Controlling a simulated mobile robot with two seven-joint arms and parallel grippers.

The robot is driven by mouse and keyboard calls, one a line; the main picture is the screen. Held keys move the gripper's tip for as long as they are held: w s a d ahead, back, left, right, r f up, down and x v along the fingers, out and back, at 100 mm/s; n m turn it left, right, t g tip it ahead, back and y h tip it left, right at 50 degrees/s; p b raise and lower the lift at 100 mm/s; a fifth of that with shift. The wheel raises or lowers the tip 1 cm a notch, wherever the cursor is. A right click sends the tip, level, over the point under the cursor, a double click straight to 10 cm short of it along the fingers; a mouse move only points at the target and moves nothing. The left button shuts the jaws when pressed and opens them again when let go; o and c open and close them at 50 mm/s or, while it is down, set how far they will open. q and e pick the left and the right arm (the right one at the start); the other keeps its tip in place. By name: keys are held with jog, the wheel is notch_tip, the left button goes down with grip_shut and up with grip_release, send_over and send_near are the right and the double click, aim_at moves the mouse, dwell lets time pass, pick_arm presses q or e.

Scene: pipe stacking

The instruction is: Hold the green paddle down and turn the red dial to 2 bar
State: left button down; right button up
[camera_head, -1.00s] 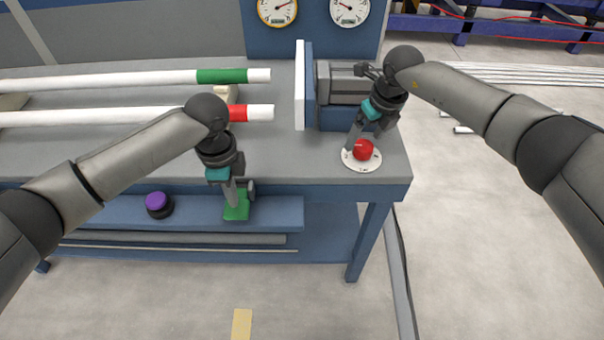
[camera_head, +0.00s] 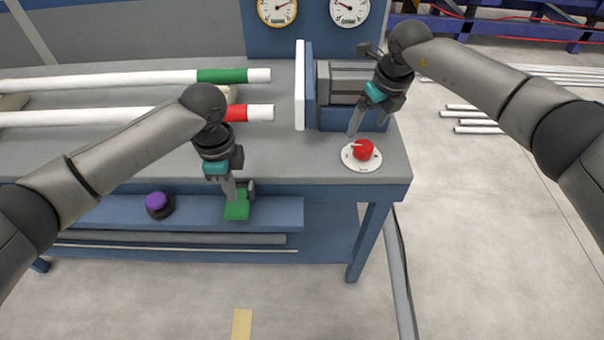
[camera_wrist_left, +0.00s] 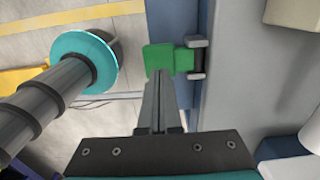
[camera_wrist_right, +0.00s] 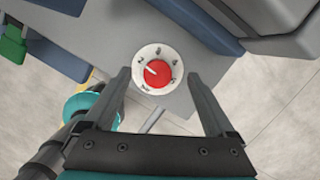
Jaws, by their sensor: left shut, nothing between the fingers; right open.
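The red dial (camera_head: 363,150) sits on a round white scale plate at the bench's front right corner. In the right wrist view, the dial's (camera_wrist_right: 157,74) white mark points up and left, toward a numeral that looks like 2. My right gripper (camera_head: 369,129) is open above the dial, fingers apart and clear of the knob. The green paddle (camera_head: 237,210) sticks out from the bench's front, low on the left. My left gripper (camera_head: 230,198) is shut and empty, its tips on or just over the paddle (camera_wrist_left: 158,58). I cannot tell how far the paddle is pressed.
Two gauges, yellow-rimmed (camera_head: 277,10) and white-rimmed (camera_head: 349,10), stand at the back. White pipes with a green band (camera_head: 222,76) and a red band (camera_head: 236,114) lie on the bench. A purple-topped button (camera_head: 157,202) is left of the paddle. A grey clamp block (camera_head: 350,85) stands behind the dial.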

pick_arm(q)
notch_tip(320, 180, up, 8)
jog(key=shift+r, duration=0.2)
dwell(0.4)
dwell(0.4)
